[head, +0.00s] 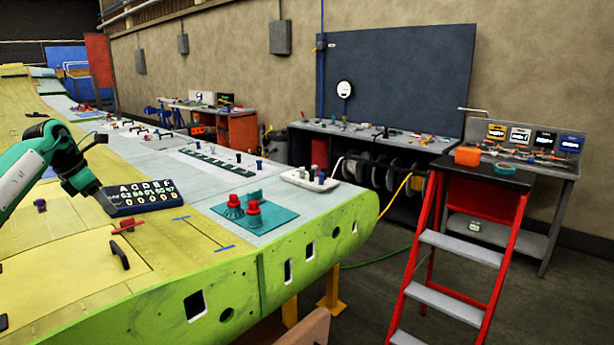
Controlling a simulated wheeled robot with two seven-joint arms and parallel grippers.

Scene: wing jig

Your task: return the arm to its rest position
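My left arm comes in from the left, teal with dark joints. Its gripper (108,210) points down and to the right over the yellow wing skin, at the left end of a dark blue board with white letters and digits (150,198). The fingers are dark and small, so I cannot tell whether they are open or shut, or whether they touch the board. I see nothing clearly held in them. My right gripper is not in view.
The wing (190,280) fills the left side. On it lie a teal mat (275,217) with red tools (254,213), a white tray (300,181) and a black handle (119,255). A red stepladder (462,240) stands right, before a workbench (550,170).

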